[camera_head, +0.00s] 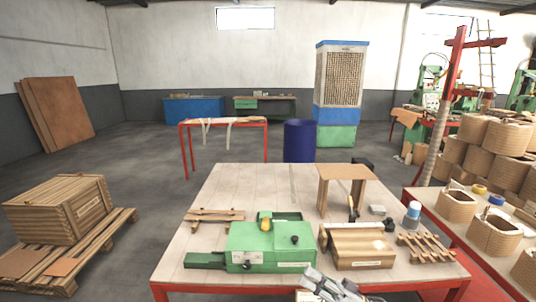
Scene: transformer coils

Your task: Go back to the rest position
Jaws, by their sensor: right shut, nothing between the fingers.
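My right gripper (318,277) shows at the bottom middle of the head view, at the near edge of the work table (245,183). It is shut with nothing held. Its fingers are in front of the table's near side, close to the green machine (270,245) and the wooden coil block (358,246). My left gripper is not in view.
The table also bears wooden racks (214,215) (425,247), a small wooden stand (346,174) and a blue-capped bottle (412,213). A red-edged table with coils (458,205) stands at right. A crate (62,208) on a pallet is at left. Open floor lies between.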

